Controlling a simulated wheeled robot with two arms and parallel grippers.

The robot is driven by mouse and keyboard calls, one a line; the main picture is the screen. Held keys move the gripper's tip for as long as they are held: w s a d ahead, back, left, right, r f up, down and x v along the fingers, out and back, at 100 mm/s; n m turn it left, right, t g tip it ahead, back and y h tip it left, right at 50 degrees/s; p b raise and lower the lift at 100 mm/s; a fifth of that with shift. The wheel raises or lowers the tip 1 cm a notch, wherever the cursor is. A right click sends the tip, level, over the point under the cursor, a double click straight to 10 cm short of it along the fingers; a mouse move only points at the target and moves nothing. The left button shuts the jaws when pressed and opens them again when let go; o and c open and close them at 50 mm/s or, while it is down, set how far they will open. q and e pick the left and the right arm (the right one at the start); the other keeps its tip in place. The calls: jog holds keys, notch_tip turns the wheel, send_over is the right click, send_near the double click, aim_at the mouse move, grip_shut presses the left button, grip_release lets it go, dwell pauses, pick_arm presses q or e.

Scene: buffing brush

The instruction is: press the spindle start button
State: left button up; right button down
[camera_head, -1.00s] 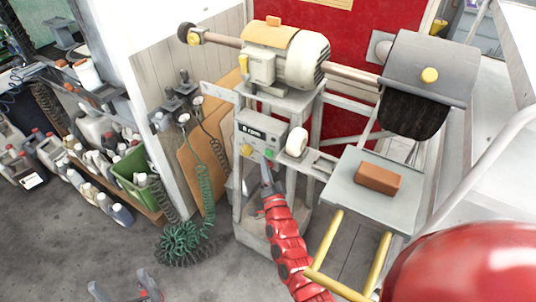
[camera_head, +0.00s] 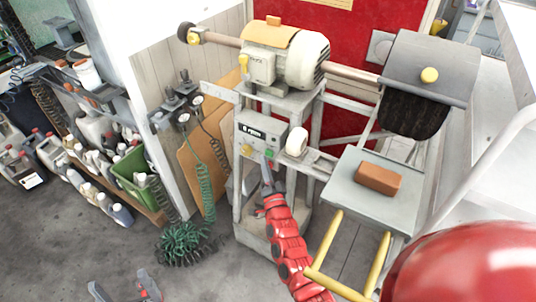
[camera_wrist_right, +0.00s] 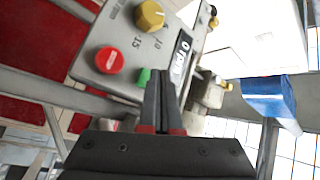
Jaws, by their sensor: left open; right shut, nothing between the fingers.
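The grey control box (camera_head: 258,139) sits on the front of the machine stand. It carries an rpm display (camera_head: 252,131), a yellow knob (camera_head: 247,149) and a green button (camera_head: 269,153). In the right wrist view the green button (camera_wrist_right: 143,77) is partly hidden beside my fingertips, with a red button (camera_wrist_right: 110,60) and the yellow knob (camera_wrist_right: 150,15) nearby. My right gripper (camera_head: 267,168) is shut and empty, its tips close to the green button; I cannot tell whether they touch. My left gripper (camera_head: 125,288) is open and empty, low over the floor.
A motor with a shaft (camera_head: 290,55) stands above the box. A white roller (camera_head: 297,141) is right of it. A brown block (camera_head: 379,178) lies on a grey shelf (camera_head: 345,185). Coiled hoses (camera_head: 183,240) hang at left.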

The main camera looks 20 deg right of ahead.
jog(key=shift+w+d+b, duration=0.25)
jog(key=shift+d+b, duration=0.05)
jog(key=shift+b, duration=0.15)
jog(key=shift+w+d+b, duration=0.2)
jog(key=shift+d+b, duration=0.1)
jog(key=shift+b, duration=0.1)
dwell(0.5)
dwell(0.4)
jog(key=shift+s+a, duration=0.5)
jog(key=shift+a, duration=0.15)
jog(key=s+a, duration=0.1)
jog(key=a, duration=0.1)
jog(key=s+a+p, duration=0.1)
jog(key=s+a, duration=0.1)
dwell(0.4)
dwell(0.4)
